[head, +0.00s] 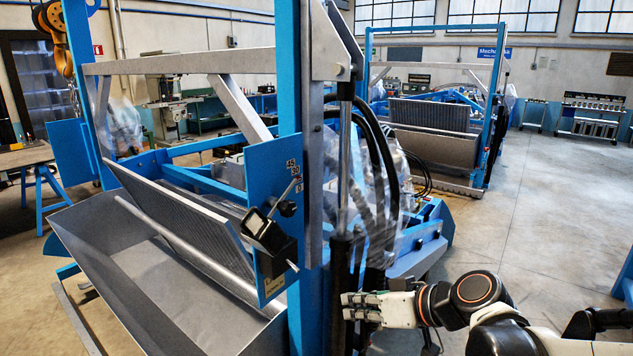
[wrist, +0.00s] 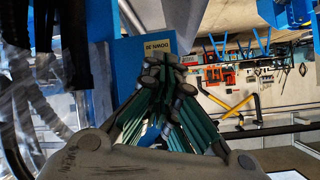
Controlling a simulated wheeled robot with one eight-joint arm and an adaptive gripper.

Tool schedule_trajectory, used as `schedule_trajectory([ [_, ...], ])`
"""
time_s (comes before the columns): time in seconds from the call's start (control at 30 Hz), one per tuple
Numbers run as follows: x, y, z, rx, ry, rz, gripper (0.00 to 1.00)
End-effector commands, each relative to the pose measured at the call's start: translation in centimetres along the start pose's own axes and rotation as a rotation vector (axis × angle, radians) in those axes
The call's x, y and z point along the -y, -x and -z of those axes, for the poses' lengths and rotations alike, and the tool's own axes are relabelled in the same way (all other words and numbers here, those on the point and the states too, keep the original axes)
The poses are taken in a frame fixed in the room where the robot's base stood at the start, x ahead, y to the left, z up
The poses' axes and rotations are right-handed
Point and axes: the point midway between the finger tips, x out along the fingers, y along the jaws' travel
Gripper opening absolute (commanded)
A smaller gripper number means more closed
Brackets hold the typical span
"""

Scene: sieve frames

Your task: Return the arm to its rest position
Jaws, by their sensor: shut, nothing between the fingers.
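My arm (head: 475,298) reaches in from the lower right of the head view, bent and roughly level. My gripper (head: 347,306) points left, close to the black cylinder and the blue post of the near machine; whether it touches them cannot be told. In the wrist view my gripper (wrist: 168,66) shows its green-sided fingers drawn together at the tips, shut and empty. A blue plate with a yellow label (wrist: 158,46) lies just beyond the fingertips there.
The near blue sieve machine (head: 302,180) fills the left and middle, with a grey metal trough (head: 150,290). Black hoses (head: 385,160) hang above my gripper. A second blue machine (head: 435,130) stands behind. Open concrete floor (head: 550,200) lies to the right.

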Motion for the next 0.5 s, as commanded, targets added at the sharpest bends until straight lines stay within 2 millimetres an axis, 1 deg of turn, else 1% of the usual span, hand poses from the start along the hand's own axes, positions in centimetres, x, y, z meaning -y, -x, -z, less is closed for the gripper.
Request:
schedule_trajectory([
  [0.03, 0.4, 0.8, -0.8, 0.036, -0.019, -0.034, 0.0],
  [0.13, 0.6, 2.5, -2.3, 0.102, -0.063, -0.112, 0.0],
  [0.37, 0.5, 7.0, -5.9, 0.211, -0.15, -0.316, 0.0],
  [0.5, 0.2, 10.1, -8.0, 0.247, -0.192, -0.451, 0.0],
])
